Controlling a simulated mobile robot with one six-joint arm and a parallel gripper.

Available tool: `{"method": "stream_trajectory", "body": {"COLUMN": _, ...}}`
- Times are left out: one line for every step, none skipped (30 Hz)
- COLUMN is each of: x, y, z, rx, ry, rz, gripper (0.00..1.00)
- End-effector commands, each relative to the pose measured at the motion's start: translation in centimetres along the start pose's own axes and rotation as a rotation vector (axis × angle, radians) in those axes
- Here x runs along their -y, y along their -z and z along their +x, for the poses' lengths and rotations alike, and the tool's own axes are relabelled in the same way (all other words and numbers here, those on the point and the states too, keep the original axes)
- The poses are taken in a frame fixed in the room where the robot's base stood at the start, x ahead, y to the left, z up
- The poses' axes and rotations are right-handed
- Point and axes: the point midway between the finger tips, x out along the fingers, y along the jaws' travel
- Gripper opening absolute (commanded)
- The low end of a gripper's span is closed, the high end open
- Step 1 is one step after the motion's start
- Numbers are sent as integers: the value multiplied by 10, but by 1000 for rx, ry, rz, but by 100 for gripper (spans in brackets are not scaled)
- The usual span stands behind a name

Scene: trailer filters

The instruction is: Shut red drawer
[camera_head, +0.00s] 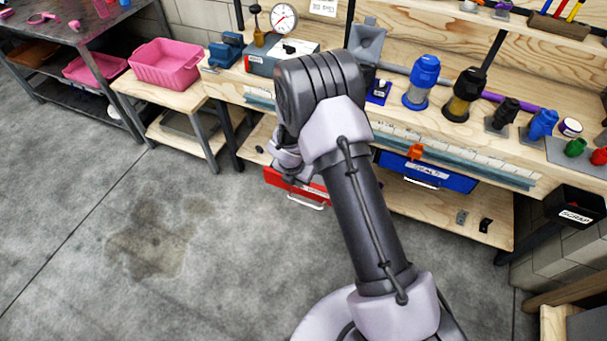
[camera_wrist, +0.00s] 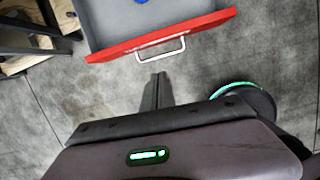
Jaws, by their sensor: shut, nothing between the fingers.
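The red drawer (camera_head: 318,189) shows under the wooden bench in the head view, partly hidden behind my arm. In the wrist view the red drawer front (camera_wrist: 200,30) has a white handle (camera_wrist: 163,49). The drawer is open: its grey inside (camera_wrist: 130,20) shows, with part of a blue thing (camera_wrist: 142,1) in it. My gripper (camera_wrist: 160,76) is shut and empty, with its fingertips in front of the drawer front, just short of the handle in the picture. I cannot tell whether they touch it. In the head view my arm hides most of the gripper.
A blue drawer (camera_head: 428,176) sits right of the red one under the bench. Blue and black-yellow filters (camera_head: 422,82) stand on the bench top. A pink bin (camera_head: 166,64) stands at the left, and a black scrap bin (camera_head: 575,208) at the right. The concrete floor in front is clear.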

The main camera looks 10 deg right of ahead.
Motion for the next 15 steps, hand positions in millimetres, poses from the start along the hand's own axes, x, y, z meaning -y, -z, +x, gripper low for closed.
{"method": "stream_trajectory", "body": {"x": 0, "y": 4, "z": 9, "rx": -6, "ry": 3, "rz": -45, "gripper": 0}}
{"method": "stream_trajectory", "body": {"x": 0, "y": 6, "z": 14, "rx": -8, "ry": 3, "rz": -65, "gripper": 0}}
{"method": "stream_trajectory", "body": {"x": 0, "y": 7, "z": 20, "rx": -8, "ry": 3, "rz": -77, "gripper": 0}}
{"method": "stream_trajectory", "body": {"x": 0, "y": 7, "z": 24, "rx": -8, "ry": 3, "rz": -80, "gripper": 0}}
{"method": "stream_trajectory", "body": {"x": 0, "y": 8, "z": 28, "rx": -9, "ry": 3, "rz": -80, "gripper": 0}}
{"method": "stream_trajectory", "body": {"x": 1, "y": 8, "z": 36, "rx": -9, "ry": 4, "rz": -79, "gripper": 0}}
{"method": "stream_trajectory", "body": {"x": 1, "y": 9, "z": 43, "rx": -10, "ry": 4, "rz": -78, "gripper": 0}}
{"method": "stream_trajectory", "body": {"x": 1, "y": 9, "z": 50, "rx": -9, "ry": 4, "rz": -77, "gripper": 0}}
{"method": "stream_trajectory", "body": {"x": 2, "y": 9, "z": 59, "rx": -10, "ry": 5, "rz": -76, "gripper": 0}}
{"method": "stream_trajectory", "body": {"x": 2, "y": 9, "z": 66, "rx": -10, "ry": 5, "rz": -75, "gripper": 0}}
{"method": "stream_trajectory", "body": {"x": 2, "y": 9, "z": 72, "rx": -10, "ry": 5, "rz": -74, "gripper": 0}}
{"method": "stream_trajectory", "body": {"x": 2, "y": 9, "z": 82, "rx": -10, "ry": 5, "rz": -74, "gripper": 0}}
{"method": "stream_trajectory", "body": {"x": 2, "y": 10, "z": 88, "rx": -10, "ry": 6, "rz": -74, "gripper": 0}}
{"method": "stream_trajectory", "body": {"x": 2, "y": 9, "z": 94, "rx": -10, "ry": 5, "rz": -73, "gripper": 0}}
{"method": "stream_trajectory", "body": {"x": 2, "y": 10, "z": 103, "rx": -10, "ry": 6, "rz": -72, "gripper": 0}}
